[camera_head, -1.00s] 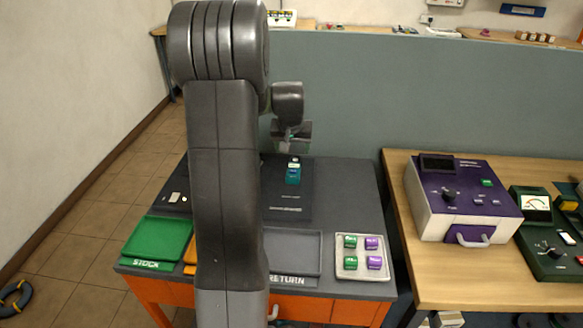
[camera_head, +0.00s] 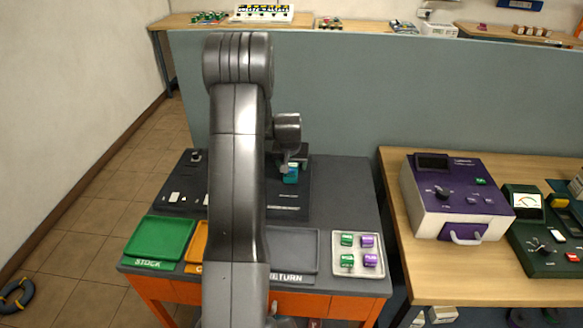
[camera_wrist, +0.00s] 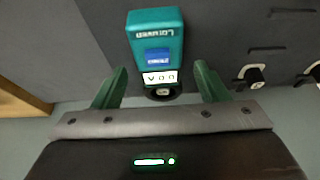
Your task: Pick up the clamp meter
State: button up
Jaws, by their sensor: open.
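The clamp meter is a teal block (camera_wrist: 155,38) with a blue patch, a small white display and a dark round part at its near end, in the wrist view. In the head view the clamp meter (camera_head: 291,175) sits on the dark board on the grey-topped cart, partly hidden by my gripper. My gripper (camera_wrist: 160,78) is open, its two green fingers apart on either side of the meter's display end. Most of the teal body lies beyond the fingertips. I cannot tell whether the fingers touch it.
The dark board (camera_head: 287,207) has slots and small knobs near the meter. A green tray (camera_head: 160,239), a grey tray (camera_head: 292,252) and a pale tray (camera_head: 358,270) with small green and purple blocks line the cart's front. A grey partition (camera_head: 345,100) stands behind.

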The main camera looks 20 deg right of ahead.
jog(key=shift+f, duration=0.3)
